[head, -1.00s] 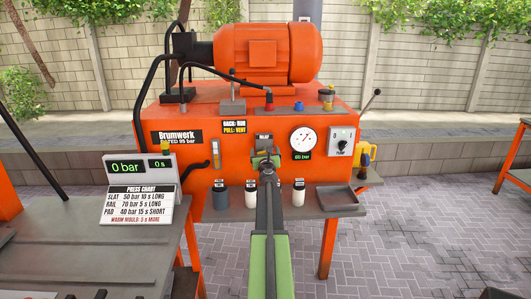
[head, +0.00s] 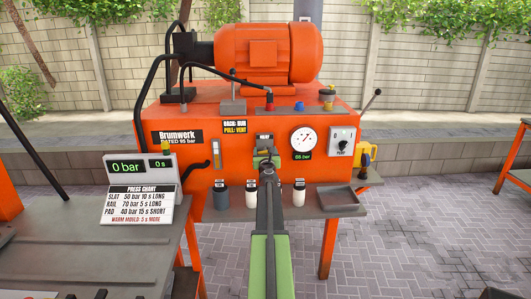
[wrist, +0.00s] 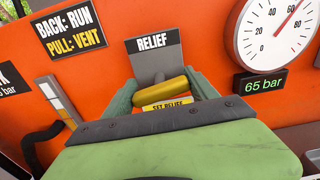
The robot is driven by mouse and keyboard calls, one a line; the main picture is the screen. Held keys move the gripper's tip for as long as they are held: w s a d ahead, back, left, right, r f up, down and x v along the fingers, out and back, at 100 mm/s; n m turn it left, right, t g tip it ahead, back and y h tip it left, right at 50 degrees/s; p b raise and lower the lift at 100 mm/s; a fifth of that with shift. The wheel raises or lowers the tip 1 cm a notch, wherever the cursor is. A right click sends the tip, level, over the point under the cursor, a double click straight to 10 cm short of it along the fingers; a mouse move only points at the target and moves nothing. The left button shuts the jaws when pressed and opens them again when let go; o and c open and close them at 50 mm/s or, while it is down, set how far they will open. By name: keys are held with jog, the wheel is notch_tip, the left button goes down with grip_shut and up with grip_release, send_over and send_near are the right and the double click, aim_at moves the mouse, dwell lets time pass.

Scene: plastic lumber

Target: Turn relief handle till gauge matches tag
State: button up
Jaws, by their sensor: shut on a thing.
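The yellow relief handle (wrist: 172,90) sits below the grey RELIEF plate (wrist: 154,55) in the wrist view. My gripper (wrist: 164,92) is shut on the handle, one green finger on each side. The yellow SET RELIEF tag (wrist: 167,106) is just below the handle, and its lower part is hidden by my gripper. The round white gauge (wrist: 275,30) is to the right, its red needle pointing up and right. The green readout (wrist: 262,84) under it shows 65 bar. The gauge also shows in the head view (head: 304,140). There my gripper (head: 266,161) mostly covers the handle.
A grey shelf below holds several cups (head: 251,198) and a shallow tray (head: 340,202). A pump switch (head: 343,141) is right of the gauge. At left, a display (head: 141,167) reads 0 bar above a press chart (head: 134,203). An orange motor (head: 264,54) tops the unit.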

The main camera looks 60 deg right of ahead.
jog(key=m, duration=0.7)
jog(key=shift+m, duration=0.4)
jog(key=m, duration=0.3)
jog(key=shift+m, duration=2)
jog(key=o, duration=1.4)
jog(key=shift+c, duration=0.2)
